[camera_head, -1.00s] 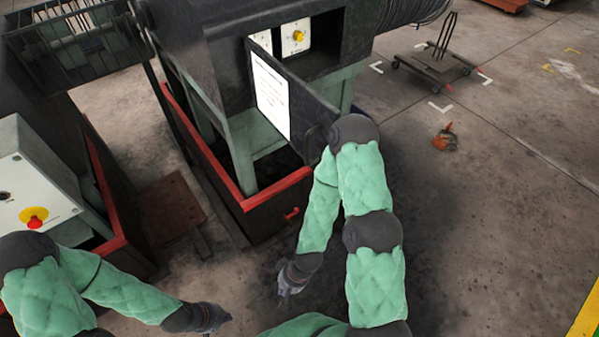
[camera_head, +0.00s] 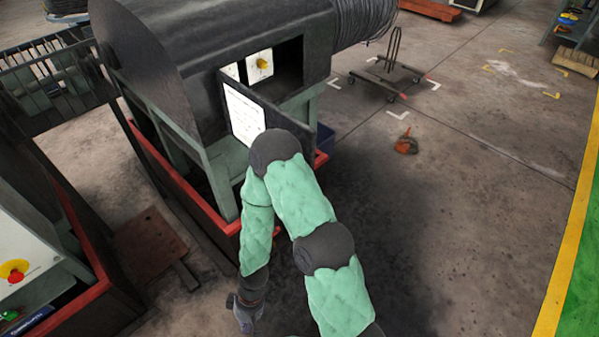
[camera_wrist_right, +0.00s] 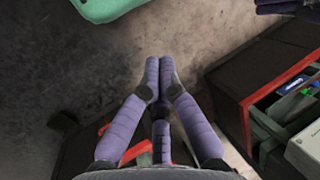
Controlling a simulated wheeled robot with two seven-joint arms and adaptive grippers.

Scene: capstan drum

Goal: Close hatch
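The hatch (camera_head: 262,118) is a dark panel with a white text sheet on its inner face. It stands swung open, out from the dark drum machine's housing (camera_head: 160,40). The opening behind it (camera_head: 288,68) shows a white switch plate with a yellow knob (camera_head: 262,65). My right gripper (camera_head: 245,318) hangs low at the bottom of the head view, below the hatch and apart from it. In the right wrist view its purple-grey fingers (camera_wrist_right: 160,75) come together at the tips with nothing between them. My right arm covers the hatch's lower part. My left gripper is not in view.
A red-rimmed base (camera_head: 185,190) surrounds the machine's legs. A second machine with a red-and-yellow button (camera_head: 14,271) stands at the lower left. A wheeled cart (camera_head: 385,75) and an orange object (camera_head: 405,144) are on the floor at right. Concrete floor there is mostly clear.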

